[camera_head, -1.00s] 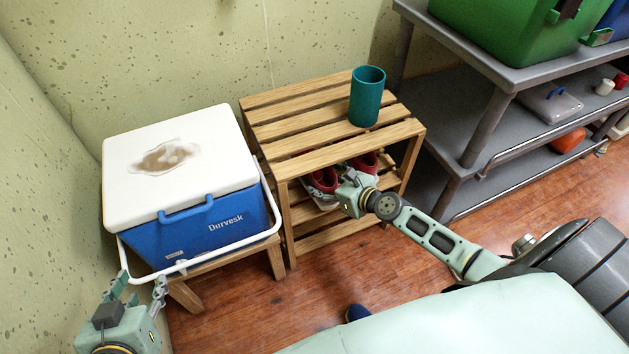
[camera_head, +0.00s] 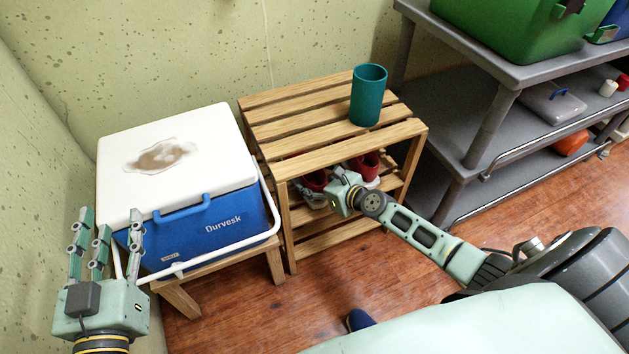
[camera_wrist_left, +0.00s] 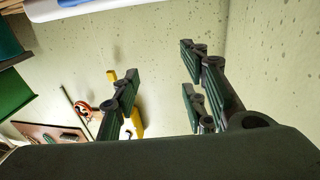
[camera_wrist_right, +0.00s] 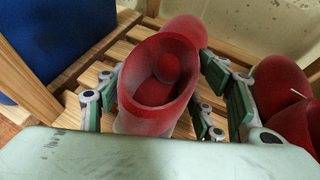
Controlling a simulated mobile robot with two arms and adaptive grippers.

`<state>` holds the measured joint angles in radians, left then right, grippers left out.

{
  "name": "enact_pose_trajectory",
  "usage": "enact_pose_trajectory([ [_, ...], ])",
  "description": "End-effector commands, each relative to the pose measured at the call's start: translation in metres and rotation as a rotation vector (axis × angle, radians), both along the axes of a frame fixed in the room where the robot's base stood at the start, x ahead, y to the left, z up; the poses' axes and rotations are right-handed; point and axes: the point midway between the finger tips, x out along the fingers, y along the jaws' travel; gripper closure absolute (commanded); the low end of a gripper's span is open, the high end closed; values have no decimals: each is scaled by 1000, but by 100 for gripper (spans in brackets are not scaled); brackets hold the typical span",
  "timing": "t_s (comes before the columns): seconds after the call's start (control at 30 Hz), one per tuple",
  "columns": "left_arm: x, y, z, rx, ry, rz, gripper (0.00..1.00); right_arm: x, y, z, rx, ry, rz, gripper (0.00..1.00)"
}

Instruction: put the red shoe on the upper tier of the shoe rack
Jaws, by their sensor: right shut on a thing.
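The slatted wooden shoe rack (camera_head: 340,140) stands against the wall. Two red shoes are under its top slats. One red shoe (camera_wrist_right: 160,80) is between the fingers of my right gripper (camera_head: 316,190), which is shut on it inside the rack; in the head view this shoe (camera_head: 316,179) is partly hidden by the slats and gripper. The other red shoe (camera_head: 366,164) is to its right, also in the right wrist view (camera_wrist_right: 282,95). My left gripper (camera_head: 108,225) is open and empty, fingers upward, in front of the cooler's left side.
A teal cup (camera_head: 367,95) stands on the rack's top slats. A blue cooler (camera_head: 205,228) with a white lid is on a low wooden stand at left. A grey shelf unit (camera_head: 470,140) is at right. A dark blue object (camera_head: 360,320) is on the floor.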

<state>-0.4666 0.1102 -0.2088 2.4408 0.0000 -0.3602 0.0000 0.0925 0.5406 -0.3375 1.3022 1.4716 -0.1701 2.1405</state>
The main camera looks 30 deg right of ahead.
Motion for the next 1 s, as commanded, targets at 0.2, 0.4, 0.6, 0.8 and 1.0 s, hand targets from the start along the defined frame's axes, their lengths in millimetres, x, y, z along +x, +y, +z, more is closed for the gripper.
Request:
enact_pose_trajectory([
  [0.2, 0, 0, 2, -3, -11, 0, 60, 1, 0, 0, 1, -3, -1, 74],
  [0.4, 0, -1, 8, -11, -41, -2, 60, 1, 0, -1, 1, -3, -1, 74],
  [0.6, 0, -1, 11, -13, -51, -2, 60, 0, 0, -2, 0, 0, 0, 28],
  [0.8, 0, -1, 11, -13, -51, -3, 60, 0, 0, -2, 0, 0, 0, 18],
  [1.0, 0, -2, 11, -13, -50, -3, 60, 0, 0, -2, 0, 0, 0, 18],
])
